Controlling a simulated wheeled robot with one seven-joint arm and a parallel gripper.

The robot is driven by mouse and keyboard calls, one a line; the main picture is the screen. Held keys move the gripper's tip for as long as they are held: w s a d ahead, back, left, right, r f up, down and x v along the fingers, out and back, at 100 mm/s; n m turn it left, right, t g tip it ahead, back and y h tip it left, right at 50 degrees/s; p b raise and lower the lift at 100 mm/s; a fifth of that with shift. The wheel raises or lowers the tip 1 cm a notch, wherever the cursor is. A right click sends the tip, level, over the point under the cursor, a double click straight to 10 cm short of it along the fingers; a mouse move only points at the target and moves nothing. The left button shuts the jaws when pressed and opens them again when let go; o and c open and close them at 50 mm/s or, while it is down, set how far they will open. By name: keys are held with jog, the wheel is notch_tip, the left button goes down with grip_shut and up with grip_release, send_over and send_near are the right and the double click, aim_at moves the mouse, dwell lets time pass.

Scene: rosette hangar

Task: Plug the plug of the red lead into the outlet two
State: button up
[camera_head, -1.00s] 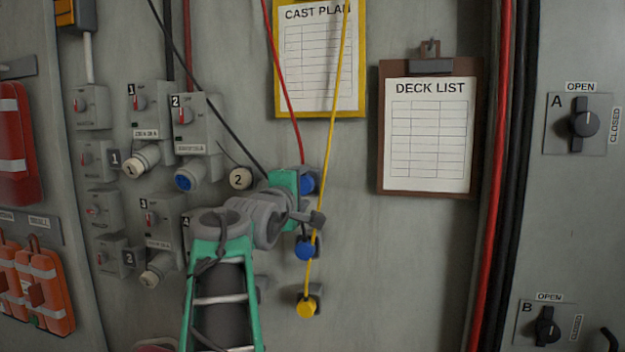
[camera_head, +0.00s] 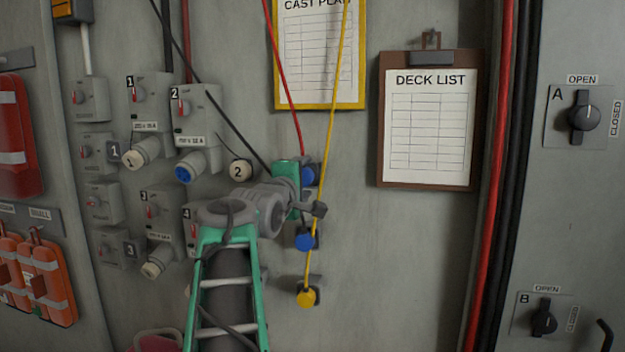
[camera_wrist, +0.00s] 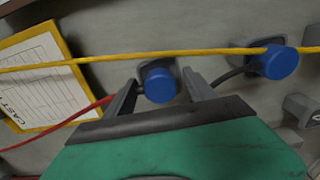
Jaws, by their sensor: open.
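The red lead (camera_head: 284,85) hangs down the wall to its blue plug (camera_head: 311,174), which sits in a grey holder on the wall. In the wrist view the blue plug (camera_wrist: 160,85) shows between the two fingertips of my gripper (camera_wrist: 158,88). The fingers are spread, one on each side of it; whether they touch it I cannot tell. In the head view my gripper (camera_head: 296,177) partly hides the plug. Outlet two (camera_head: 184,174) is the blue-faced socket under the switch box marked 2, left of my gripper. Its face looks empty.
A second blue plug (camera_head: 304,240) on a dark lead and a yellow plug (camera_head: 307,297) hang below. The yellow lead (camera_head: 332,130) runs down close beside my gripper. A beige round piece marked 2 (camera_head: 240,170) lies between outlet two and my gripper. Beige outlet one (camera_head: 142,153) is farther left.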

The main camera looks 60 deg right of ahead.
dwell(0.4)
grip_shut()
dwell(0.5)
jog(key=shift+a, duration=0.1)
jog(key=shift+s+a+b, duration=0.2)
jog(key=shift+a+b, duration=0.4)
jog(key=shift+a, duration=0.35)
jog(key=shift+s+a+b, duration=0.15)
jog(key=shift+a+b, duration=0.4)
jog(key=shift+a, duration=0.4)
jog(key=shift+s+a+b, duration=0.2)
jog(key=shift+a+b, duration=0.4)
jog(key=shift+a, duration=0.35)
